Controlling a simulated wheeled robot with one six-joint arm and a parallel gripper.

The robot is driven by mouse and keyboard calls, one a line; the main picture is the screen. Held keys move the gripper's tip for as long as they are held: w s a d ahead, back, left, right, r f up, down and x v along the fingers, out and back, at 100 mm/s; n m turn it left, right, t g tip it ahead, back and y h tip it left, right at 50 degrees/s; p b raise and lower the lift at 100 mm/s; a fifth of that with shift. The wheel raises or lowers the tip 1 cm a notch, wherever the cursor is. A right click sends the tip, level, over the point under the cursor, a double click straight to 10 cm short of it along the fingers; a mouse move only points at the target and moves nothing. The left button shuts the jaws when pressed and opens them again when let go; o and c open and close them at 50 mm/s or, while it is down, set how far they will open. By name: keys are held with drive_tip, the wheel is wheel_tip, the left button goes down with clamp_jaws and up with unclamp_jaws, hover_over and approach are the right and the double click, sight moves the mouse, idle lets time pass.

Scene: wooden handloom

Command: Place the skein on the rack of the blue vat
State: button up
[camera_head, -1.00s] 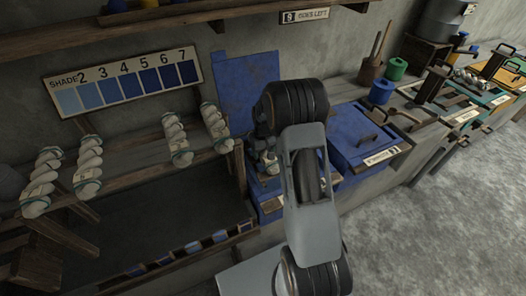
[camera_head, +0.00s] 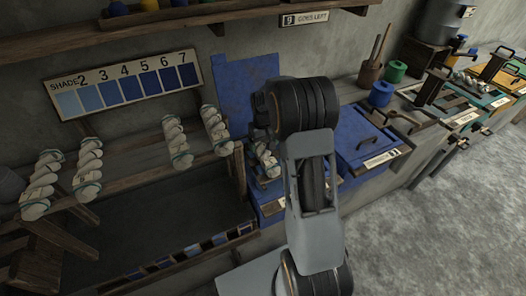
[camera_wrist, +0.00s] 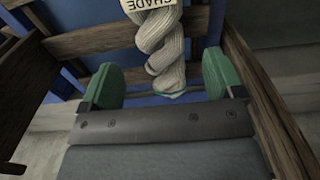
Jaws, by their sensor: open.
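A twisted pale grey skein (camera_wrist: 163,48) with a SHADE label hangs at the top middle of the wrist view. My gripper (camera_wrist: 160,84) is open there, its green finger pads either side of the skein's lower end with gaps. In the head view the skein (camera_head: 267,160) shows at the open blue vat (camera_head: 270,207), beside my arm. Dark wooden bars of the rack (camera_wrist: 110,38) pass behind the skein, with blue vat surface beyond. My arm hides most of this vat and my gripper in the head view. I cannot tell exactly how the skein is supported.
Several skeins hang on the wooden stand (camera_head: 150,150) at left, under a numbered shade card (camera_head: 125,82). A raised blue lid (camera_head: 245,90) stands behind the open vat. A closed blue vat (camera_head: 362,140) is to the right. A shelf (camera_head: 180,25) runs above.

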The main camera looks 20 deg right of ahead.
sight(263, 151)
wheel_tip(263, 151, up, 6)
idle(0.4)
idle(0.4)
